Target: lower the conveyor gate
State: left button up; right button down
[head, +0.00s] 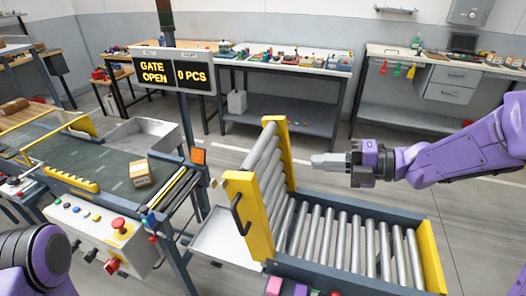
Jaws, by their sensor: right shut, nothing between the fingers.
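The conveyor gate (244,215) is a raised section with yellow side plates and grey rollers, standing upright at the left end of a roller conveyor (345,240). A dark handle (237,214) sits on its near yellow plate. The sign (172,74) reads "GATE OPEN" and "0 PCS". My right gripper (318,160) is shut and empty, just right of the gate's upper part, pointing left, apart from the handle. My left arm shows at the lower left corner; its gripper is out of view.
A belt conveyor (100,150) carrying a small carton (139,173) stands left, across a gap from the rollers. A control box (95,232) with a red button faces me. Workbenches (285,65) line the back wall. Grey floor is open behind the gate.

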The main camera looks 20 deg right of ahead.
jog(key=p, duration=0.2)
send_near(255, 160)
jog(key=p+x, duration=0.2)
jog(key=x, duration=0.3)
jog(key=shift+a+r, duration=0.15)
jog(key=shift+a, duration=0.1)
jog(key=shift+w+a+p, duration=0.15)
jog(key=shift+a+p, duration=0.15)
jog(key=shift+a, duration=0.05)
jog(key=shift+w+a+f, duration=0.2)
jog(key=shift+a+f, duration=0.05)
jog(key=shift+a, duration=0.05)
jog(key=shift+w, duration=0.1)
